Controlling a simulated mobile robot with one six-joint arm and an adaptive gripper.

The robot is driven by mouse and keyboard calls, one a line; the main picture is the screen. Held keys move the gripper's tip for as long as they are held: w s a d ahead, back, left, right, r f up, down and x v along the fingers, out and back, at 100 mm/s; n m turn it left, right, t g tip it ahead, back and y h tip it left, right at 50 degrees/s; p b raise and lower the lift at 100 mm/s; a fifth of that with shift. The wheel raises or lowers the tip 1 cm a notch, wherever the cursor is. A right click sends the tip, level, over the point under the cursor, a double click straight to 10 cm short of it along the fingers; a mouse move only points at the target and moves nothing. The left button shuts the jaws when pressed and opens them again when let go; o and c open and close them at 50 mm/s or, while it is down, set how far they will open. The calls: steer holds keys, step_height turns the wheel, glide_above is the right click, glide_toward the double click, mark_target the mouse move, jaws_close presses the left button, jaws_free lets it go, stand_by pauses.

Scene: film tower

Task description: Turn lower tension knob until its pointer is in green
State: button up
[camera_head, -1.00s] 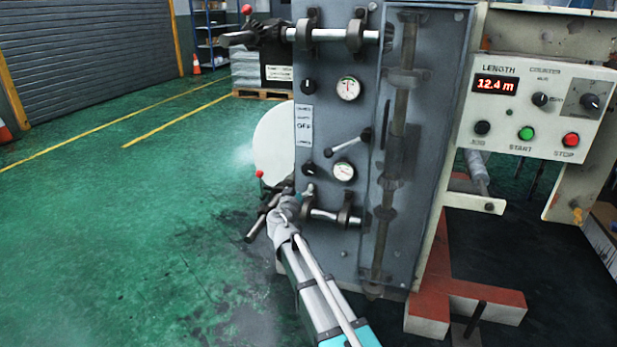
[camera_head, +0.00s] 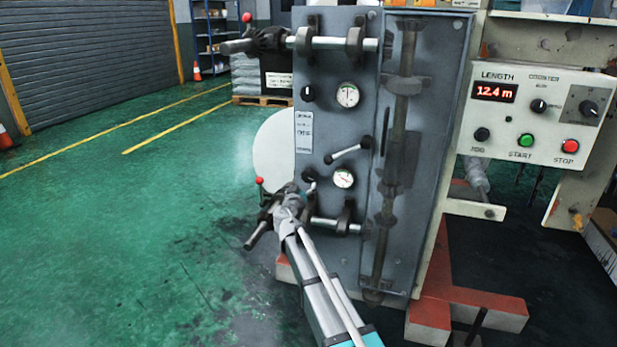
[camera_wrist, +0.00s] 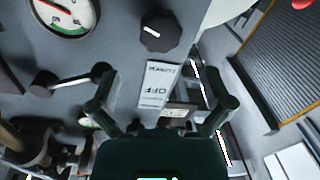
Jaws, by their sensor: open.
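The lower tension knob (camera_head: 308,174) is a black knob on the grey panel, left of the lower round gauge (camera_head: 343,178). In the wrist view the panel appears upside down. There the knob (camera_wrist: 162,30) is at the top with a short white mark, and the gauge (camera_wrist: 64,14) is cut off at the upper left. Part of a red needle and a green arc show, but the reading is unclear. My gripper (camera_head: 302,190) is just below the knob in the head view. Its two fingers (camera_wrist: 163,84) are spread and empty, apart from the knob.
A lever (camera_head: 346,154) sticks out between the two gauges. A horizontal roller bar (camera_head: 328,223) and a red-tipped handle (camera_head: 259,181) are close to my gripper. The upper knob (camera_head: 308,92) and a label plate (camera_head: 304,132) are above. Green floor is open at left.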

mark_target(308, 177)
steer(key=w, duration=0.2)
steer(key=w+d, duration=0.1)
steer(key=w, duration=0.5)
steer(key=shift+w+d, duration=0.15)
steer(key=shift+w, duration=0.05)
steer(key=c, duration=1)
steer(key=shift+c, duration=0.2)
